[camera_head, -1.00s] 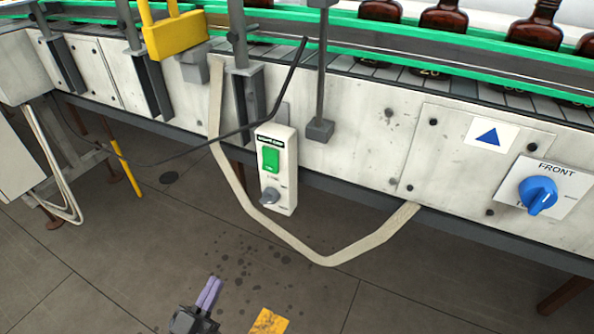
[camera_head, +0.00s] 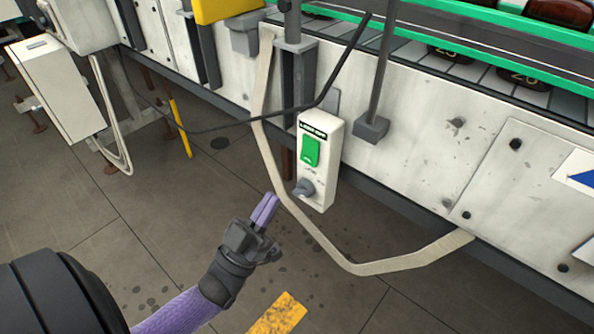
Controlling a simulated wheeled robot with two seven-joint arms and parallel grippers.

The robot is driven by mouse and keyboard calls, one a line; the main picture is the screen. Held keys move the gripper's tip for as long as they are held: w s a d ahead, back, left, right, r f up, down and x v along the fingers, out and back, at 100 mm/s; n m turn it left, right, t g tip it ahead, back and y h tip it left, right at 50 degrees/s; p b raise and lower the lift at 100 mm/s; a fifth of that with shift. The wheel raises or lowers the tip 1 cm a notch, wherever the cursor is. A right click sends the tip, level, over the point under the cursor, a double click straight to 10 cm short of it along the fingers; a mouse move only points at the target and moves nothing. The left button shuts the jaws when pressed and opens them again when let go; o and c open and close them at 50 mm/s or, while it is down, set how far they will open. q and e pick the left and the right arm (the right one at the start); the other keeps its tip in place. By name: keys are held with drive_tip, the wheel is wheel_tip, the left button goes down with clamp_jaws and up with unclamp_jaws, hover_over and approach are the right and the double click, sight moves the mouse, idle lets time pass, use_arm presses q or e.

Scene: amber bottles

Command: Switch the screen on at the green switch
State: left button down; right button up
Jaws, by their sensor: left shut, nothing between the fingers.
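The green switch (camera_head: 311,151) is on the upper part of a small white control box (camera_head: 320,178). A grey knob (camera_head: 303,188) sits below it on the same box. The box is mounted at the side of the conveyor. My left gripper (camera_head: 265,207) is shut and empty, its purple fingers pointing up. In the picture it is below and left of the box, apart from the green switch. No screen can be made out in this view, and my right gripper is not in view.
A pale flat strap (camera_head: 300,222) hangs in a loop around the box. A thin black cable (camera_head: 235,123) and a grey post (camera_head: 380,70) are close by. The white conveyor panel (camera_head: 420,150) stands behind. A yellow floor mark (camera_head: 277,314) lies below, with open floor at left.

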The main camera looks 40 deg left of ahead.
sight(308, 156)
use_arm(q)
drive_tip(key=w, duration=0.2)
drive_tip(key=w+r+b, duration=0.1)
drive_tip(key=w, duration=0.1)
drive_tip(key=w+b, duration=0.1)
drive_tip(key=w, duration=0.1)
drive_tip(key=shift+w+d+r, duration=0.25)
drive_tip(key=shift+w+r, duration=0.25)
drive_tip(key=shift+w, duration=0.15)
